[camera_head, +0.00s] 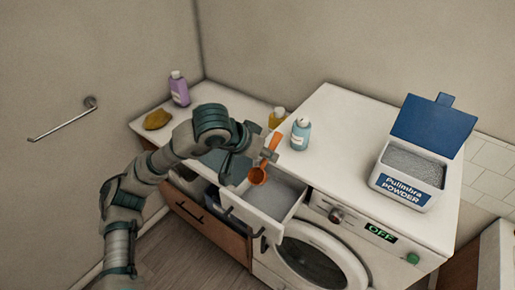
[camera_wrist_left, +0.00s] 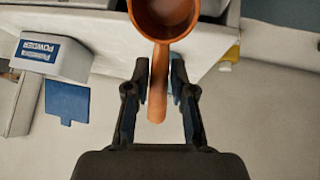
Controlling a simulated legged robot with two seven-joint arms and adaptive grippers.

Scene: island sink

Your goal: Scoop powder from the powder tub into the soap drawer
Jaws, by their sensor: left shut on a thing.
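The powder tub (camera_head: 408,172) stands on the washing machine at the right, its blue lid (camera_head: 432,124) open and grey powder inside. It also shows in the left wrist view (camera_wrist_left: 52,58). The white soap drawer (camera_head: 241,209) is pulled out at the machine's upper left. My left gripper (camera_head: 262,150) is shut on the handle of an orange scoop (camera_head: 258,177), also in the left wrist view (camera_wrist_left: 158,85). The scoop's bowl appears above the left part of the drawer, pointing down in the head view. My right gripper is out of view.
A blue bottle (camera_head: 300,134) and a yellow bottle (camera_head: 277,117) stand close behind the drawer. A purple bottle (camera_head: 179,89) and a yellow sponge-like lump (camera_head: 157,119) are on the left counter. The washing machine top (camera_head: 340,125) is clear between the blue bottle and the tub.

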